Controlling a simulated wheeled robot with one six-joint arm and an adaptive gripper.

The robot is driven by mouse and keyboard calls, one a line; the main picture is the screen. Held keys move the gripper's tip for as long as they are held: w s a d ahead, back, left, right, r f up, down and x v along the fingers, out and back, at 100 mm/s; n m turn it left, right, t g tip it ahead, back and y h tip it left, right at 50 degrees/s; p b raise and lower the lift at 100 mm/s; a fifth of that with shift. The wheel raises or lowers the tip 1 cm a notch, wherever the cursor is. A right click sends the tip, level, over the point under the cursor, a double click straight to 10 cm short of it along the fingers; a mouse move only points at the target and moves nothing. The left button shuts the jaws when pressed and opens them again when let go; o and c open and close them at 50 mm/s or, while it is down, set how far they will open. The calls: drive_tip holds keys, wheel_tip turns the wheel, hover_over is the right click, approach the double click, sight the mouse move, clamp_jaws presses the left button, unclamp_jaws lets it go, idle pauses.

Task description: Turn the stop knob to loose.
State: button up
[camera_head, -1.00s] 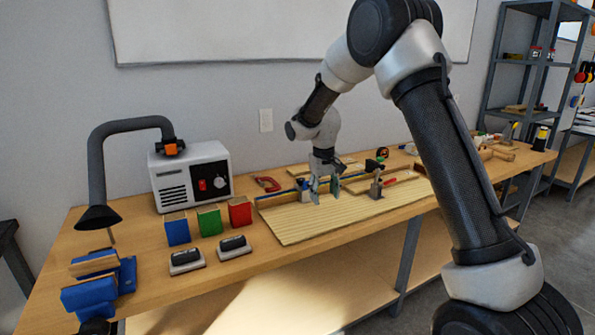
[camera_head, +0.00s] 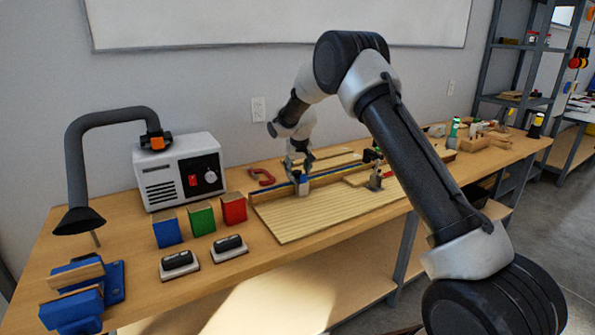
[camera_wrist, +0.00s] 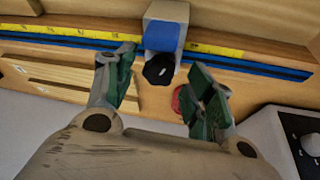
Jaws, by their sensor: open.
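The stop knob (camera_wrist: 159,69) is black and lobed, on the front of a blue and grey stop block (camera_wrist: 166,30) in the wrist view. The block sits at a wooden fence with a yellow ruler (camera_wrist: 215,50) and a blue track (camera_wrist: 80,43). My gripper (camera_wrist: 163,67) is open, its green-padded fingers on either side of the knob, with gaps visible. In the head view my gripper (camera_head: 299,180) is low at the fence, where the arm and fingers hide most of the knob. I cannot tell whether the knob is tight or loose.
The fence stands on a ribbed wooden board (camera_head: 335,215). A red clamp (camera_head: 261,176) lies behind its left end. A grey box with a red switch (camera_head: 180,172) stands left. Blue, green and red blocks (camera_head: 201,220) stand in front of it. A small clamp fixture (camera_head: 376,178) is to the right.

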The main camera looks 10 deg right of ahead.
drive_tip(key=shift+w+f, duration=0.1)
drive_tip(key=shift+f, duration=0.15)
drive_tip(key=shift+c, duration=0.2)
drive_tip(key=c, duration=1)
drive_tip(key=shift+d+n+y, duration=0.15)
drive_tip(key=shift+n+y, duration=0.45)
drive_tip(key=shift+n, duration=1)
drive_tip(key=o, duration=1)
drive_tip(key=shift+o, duration=0.2)
